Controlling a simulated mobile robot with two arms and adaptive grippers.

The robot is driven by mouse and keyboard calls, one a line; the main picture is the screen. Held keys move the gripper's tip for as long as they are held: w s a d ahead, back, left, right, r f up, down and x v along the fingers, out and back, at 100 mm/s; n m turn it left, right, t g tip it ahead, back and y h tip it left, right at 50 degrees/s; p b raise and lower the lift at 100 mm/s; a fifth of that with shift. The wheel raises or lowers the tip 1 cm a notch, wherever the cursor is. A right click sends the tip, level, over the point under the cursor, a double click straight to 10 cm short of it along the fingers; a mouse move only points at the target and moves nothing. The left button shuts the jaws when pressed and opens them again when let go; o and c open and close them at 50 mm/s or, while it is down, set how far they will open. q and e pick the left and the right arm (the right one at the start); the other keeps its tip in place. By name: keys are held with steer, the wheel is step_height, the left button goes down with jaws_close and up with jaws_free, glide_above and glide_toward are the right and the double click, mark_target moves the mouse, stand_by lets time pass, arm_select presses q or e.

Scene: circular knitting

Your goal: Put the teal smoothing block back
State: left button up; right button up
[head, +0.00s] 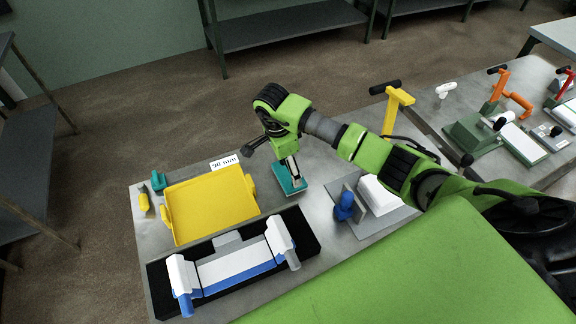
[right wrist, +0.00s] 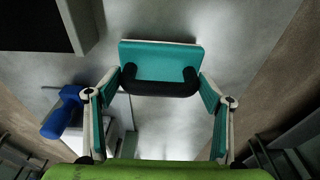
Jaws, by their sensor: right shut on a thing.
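The teal smoothing block (head: 289,181) is a flat teal slab at the middle of the metal table, right of the yellow tray. In the right wrist view the block (right wrist: 160,60) has a black handle on its near side. My right gripper (head: 291,166) comes down over it from above. In the right wrist view its two fingers (right wrist: 160,84) are closed on the ends of the handle. I cannot tell whether the block touches the table. My left gripper is in neither view.
A yellow tray (head: 168,215) stands left, by a "90 mm" label (head: 225,162). A white and blue fixture (head: 236,268) on a black mat lies in front. A blue-handled tool (head: 345,206) and white block (head: 378,195) stand right. Bare table surrounds the block.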

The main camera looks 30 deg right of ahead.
steer(key=shift+f, duration=0.5)
steer(key=shift+f, duration=0.2)
steer(key=o, duration=1.3)
